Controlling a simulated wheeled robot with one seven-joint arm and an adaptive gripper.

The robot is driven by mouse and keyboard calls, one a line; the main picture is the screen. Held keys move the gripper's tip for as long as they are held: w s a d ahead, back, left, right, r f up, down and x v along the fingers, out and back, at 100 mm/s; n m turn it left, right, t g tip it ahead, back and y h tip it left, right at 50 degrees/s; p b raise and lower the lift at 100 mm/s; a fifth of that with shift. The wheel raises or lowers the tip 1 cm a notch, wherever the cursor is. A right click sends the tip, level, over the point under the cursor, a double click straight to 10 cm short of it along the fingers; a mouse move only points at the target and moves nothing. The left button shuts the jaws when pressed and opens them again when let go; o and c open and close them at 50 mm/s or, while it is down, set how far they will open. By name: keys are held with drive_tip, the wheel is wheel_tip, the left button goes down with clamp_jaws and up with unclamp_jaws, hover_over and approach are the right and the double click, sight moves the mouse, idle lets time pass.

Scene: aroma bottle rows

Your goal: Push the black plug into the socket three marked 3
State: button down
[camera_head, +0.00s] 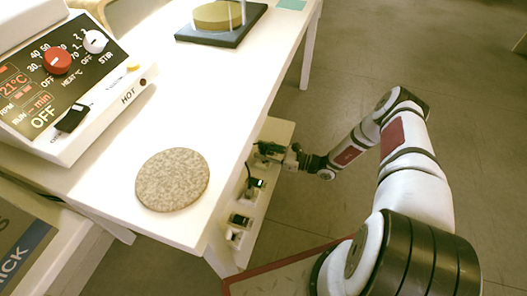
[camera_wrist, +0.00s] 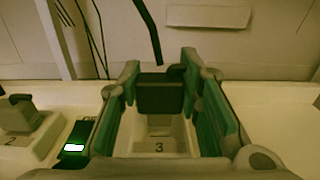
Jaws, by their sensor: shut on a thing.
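The black plug (camera_wrist: 160,96) is between the green-padded fingers of my gripper (camera_wrist: 160,78) in the wrist view. My gripper is shut on it. Socket three, marked 3 (camera_wrist: 159,147), shows as a pale recessed block directly below the plug in this view. The plug appears in line with it, but I cannot tell whether they touch. A black cable (camera_wrist: 149,30) rises behind the plug. In the head view my gripper (camera_head: 272,153) is at the far end of the low shelf beside the table; the plug and socket three are too small to make out there.
Socket two, marked 2 (camera_wrist: 12,141), holds a grey plug (camera_wrist: 18,113) at the left. A dark piece with a lit green window (camera_wrist: 74,148) lies between the sockets. The white table (camera_head: 215,130) carries a round speckled mat (camera_head: 172,180) and a hotplate device (camera_head: 75,85).

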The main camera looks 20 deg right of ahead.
drive_tip(key=shift+f, duration=1.45)
drive_tip(key=c, duration=1.1)
unclamp_jaws()
drive_tip(key=v, duration=1.2)
drive_tip(key=shift+d, duration=0.1)
